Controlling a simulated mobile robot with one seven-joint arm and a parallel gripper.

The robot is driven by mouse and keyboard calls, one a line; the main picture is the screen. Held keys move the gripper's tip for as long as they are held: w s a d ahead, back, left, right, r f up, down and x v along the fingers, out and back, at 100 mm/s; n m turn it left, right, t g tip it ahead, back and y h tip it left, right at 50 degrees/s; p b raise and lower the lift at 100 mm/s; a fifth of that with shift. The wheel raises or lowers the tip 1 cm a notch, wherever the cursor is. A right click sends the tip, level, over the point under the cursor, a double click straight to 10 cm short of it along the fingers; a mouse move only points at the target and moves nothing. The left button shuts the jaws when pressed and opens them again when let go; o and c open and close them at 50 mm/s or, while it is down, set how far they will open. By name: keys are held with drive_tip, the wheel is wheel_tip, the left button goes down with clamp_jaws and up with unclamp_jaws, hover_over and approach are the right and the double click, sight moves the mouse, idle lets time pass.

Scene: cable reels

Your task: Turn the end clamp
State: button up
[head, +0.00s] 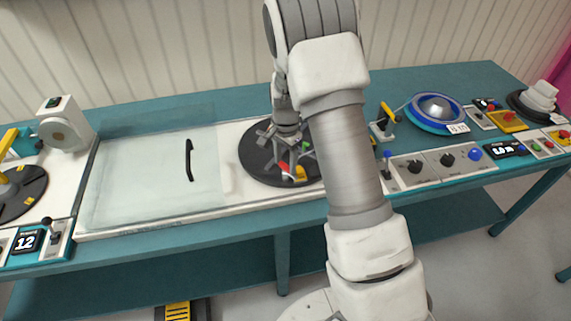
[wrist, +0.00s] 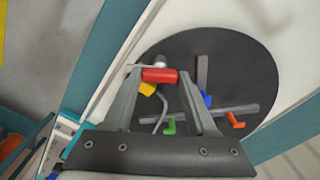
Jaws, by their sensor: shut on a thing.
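A black round reel plate (head: 257,163) lies on the white bench panel, with grey crossed bars on it. It also fills the upper right of the wrist view (wrist: 240,72). My gripper (wrist: 160,77) is over the plate, with a red cylindrical handle (wrist: 155,75) between its fingertips, shut on it. A yellow piece (wrist: 147,89) sits just below the red handle. Blue (wrist: 206,99), green (wrist: 170,126) and orange-red (wrist: 235,120) levers sit around the bars. Which coloured piece is the end clamp is not clear. In the head view my arm hides the plate's right side.
A clear sliding cover with a black handle (head: 189,160) lies left of the plate. A counter display (head: 27,242) is at far left.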

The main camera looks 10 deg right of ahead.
sight(285, 165)
drive_tip(key=n+b, duration=0.2)
drive_tip(key=n, duration=0.3)
drive_tip(key=shift+n, duration=0.3)
drive_tip(key=n+b, duration=0.1)
drive_tip(key=n, duration=0.4)
drive_tip(key=shift+n, duration=0.3)
drive_tip(key=o, duration=1.4)
drive_tip(key=shift+c, duration=0.2)
wheel_tip(285, 165, up, 18)
drive_tip(key=shift+f+p, duration=0.25)
drive_tip(key=shift+p, duration=0.2)
